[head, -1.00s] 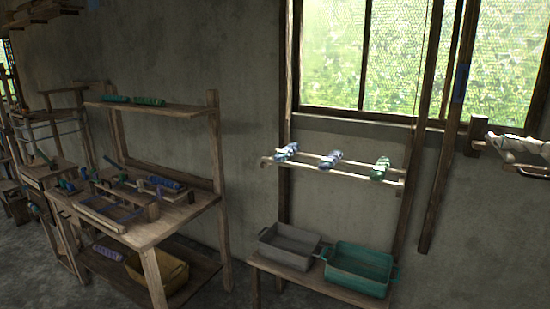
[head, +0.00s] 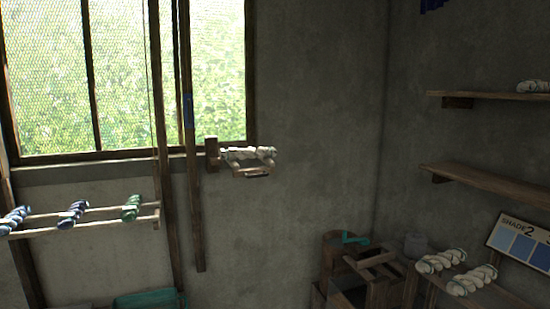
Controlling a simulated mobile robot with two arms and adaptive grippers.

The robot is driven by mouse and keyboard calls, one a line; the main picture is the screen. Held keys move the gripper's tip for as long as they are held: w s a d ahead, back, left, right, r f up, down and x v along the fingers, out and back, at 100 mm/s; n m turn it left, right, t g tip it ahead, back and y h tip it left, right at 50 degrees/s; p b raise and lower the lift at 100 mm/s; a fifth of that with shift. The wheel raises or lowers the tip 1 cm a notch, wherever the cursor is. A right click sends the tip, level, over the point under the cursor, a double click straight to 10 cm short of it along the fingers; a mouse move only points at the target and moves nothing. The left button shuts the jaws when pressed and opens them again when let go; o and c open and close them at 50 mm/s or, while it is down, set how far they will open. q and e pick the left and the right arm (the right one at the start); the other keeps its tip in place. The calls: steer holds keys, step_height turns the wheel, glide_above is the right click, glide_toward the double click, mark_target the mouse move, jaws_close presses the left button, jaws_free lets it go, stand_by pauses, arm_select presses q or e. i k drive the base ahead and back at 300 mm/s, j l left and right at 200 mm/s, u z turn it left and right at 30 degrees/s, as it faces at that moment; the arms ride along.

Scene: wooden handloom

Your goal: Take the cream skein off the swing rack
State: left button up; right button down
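A cream skein (head: 248,154) hangs on a small swing rack (head: 252,173) mounted on the wall just right of the window in the head view. The rack's wooden block (head: 212,154) is fixed at its left end. The skein looks twisted and lies along the rack. Neither of my grippers shows in the view.
A rail rack with blue, violet and green skeins (head: 72,214) is at left, above a teal tub (head: 149,300). More cream skeins (head: 442,261) lie on a low bench at right, near a shade sign (head: 520,240). Wall shelves (head: 490,95) jut out at right.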

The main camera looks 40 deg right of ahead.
mark_target(233, 154)
steer(key=z, duration=1.05)
steer(key=i, duration=0.15)
steer(key=l+z, duration=0.05)
